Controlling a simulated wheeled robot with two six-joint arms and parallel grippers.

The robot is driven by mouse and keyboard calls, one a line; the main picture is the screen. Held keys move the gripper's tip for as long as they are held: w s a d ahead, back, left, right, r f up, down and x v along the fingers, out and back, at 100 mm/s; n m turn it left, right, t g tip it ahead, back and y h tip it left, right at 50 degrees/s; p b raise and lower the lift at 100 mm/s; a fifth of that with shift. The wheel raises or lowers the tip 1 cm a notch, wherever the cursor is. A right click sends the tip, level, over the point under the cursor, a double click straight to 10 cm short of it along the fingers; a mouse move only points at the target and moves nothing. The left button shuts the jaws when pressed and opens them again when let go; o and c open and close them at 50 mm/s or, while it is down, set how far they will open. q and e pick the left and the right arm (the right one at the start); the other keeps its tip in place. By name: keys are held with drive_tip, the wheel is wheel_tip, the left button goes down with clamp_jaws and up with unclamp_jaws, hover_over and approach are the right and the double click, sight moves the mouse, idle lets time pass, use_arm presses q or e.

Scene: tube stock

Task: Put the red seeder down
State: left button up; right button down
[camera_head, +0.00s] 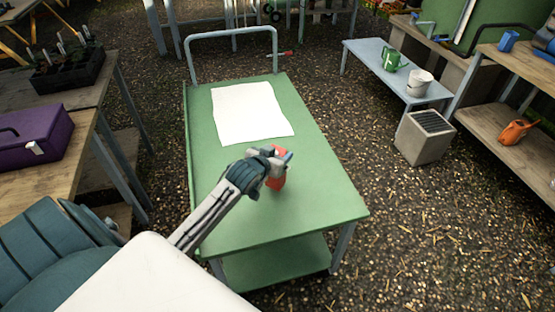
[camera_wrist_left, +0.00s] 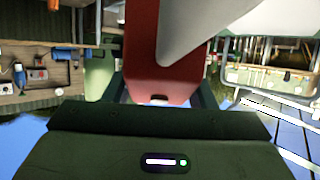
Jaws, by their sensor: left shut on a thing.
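The red seeder (camera_head: 277,181) is held in my left gripper (camera_head: 276,163) over the front half of the green cart top (camera_head: 315,190). The gripper is shut on it and hides part of it. In the left wrist view the red seeder (camera_wrist_left: 158,85) fills the space between the fingers, with a pale grey part beside it. I cannot tell whether its lower end touches the cart top. My right gripper is not in view.
A white sheet (camera_head: 250,112) lies on the cart's far half. A wooden bench with a purple case (camera_head: 35,138) and a black seedling tray (camera_head: 68,70) stands left. A blue-grey bench (camera_head: 365,62) with a green watering can (camera_head: 391,60) is at right. The cart top around the seeder is clear.

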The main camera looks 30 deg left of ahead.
use_arm(q)
drive_tip(key=shift+f, duration=1.5)
drive_tip(key=o, duration=1.5)
drive_tip(key=shift+s+f, duration=0.1)
drive_tip(key=shift+o, duration=0.2)
drive_tip(key=v, duration=1.2)
